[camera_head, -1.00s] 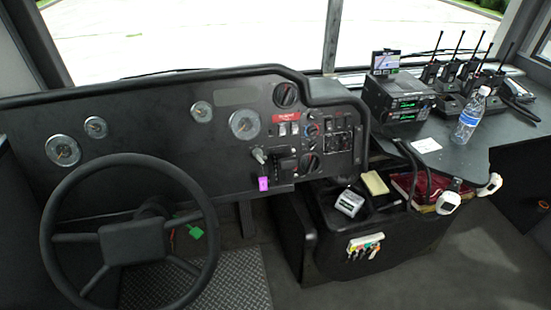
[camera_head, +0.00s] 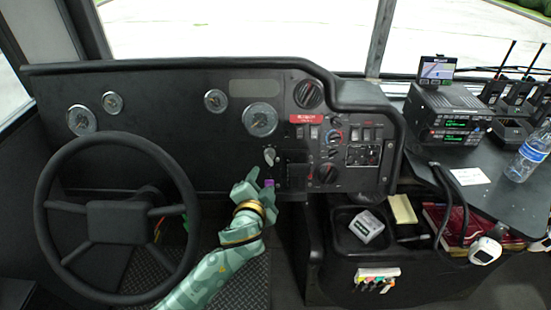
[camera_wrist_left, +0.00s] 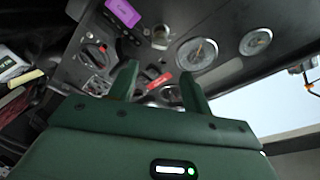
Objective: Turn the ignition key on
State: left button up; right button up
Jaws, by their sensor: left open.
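The ignition key (camera_head: 269,156) is a silver piece on the dark dashboard, right of the steering wheel, with a purple tag (camera_head: 269,183) hanging below it. In the left wrist view the picture is turned over, and the purple tag (camera_wrist_left: 123,13) shows at the top, beside the silver key (camera_wrist_left: 160,38). My green left gripper (camera_head: 259,180) is just below and left of the key, close to the tag. Its two fingers (camera_wrist_left: 159,72) are apart with nothing between them. Whether a finger touches the tag cannot be told. My right gripper is not in view.
The steering wheel (camera_head: 117,222) stands left of my left arm. Gauges, switches and a red label (camera_head: 303,119) surround the key area. A radio stack (camera_head: 455,113) and a water bottle (camera_head: 529,155) stand on the right-hand shelf. A console tray (camera_head: 346,244) lies below.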

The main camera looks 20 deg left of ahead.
aim_at(271, 158)
pick_arm(q)
jog(key=b+x, duration=0.2)
jog(key=x, duration=0.2)
jog(key=b+x, duration=0.2)
jog(key=x, duration=0.3)
jog(key=b+x, duration=0.1)
jog(key=x, duration=0.3)
jog(key=shift+w+f+b, duration=0.2)
jog(key=shift+f+b, duration=0.2)
jog(key=shift+f, duration=0.05)
jog(key=shift+w, duration=0.6)
jog(key=shift+a+r, duration=0.1)
jog(key=shift+r, duration=0.05)
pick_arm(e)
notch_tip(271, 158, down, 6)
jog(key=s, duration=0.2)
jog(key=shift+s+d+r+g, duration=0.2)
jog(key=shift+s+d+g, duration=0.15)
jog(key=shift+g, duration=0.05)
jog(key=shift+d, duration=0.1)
pick_arm(q)
grip_shut()
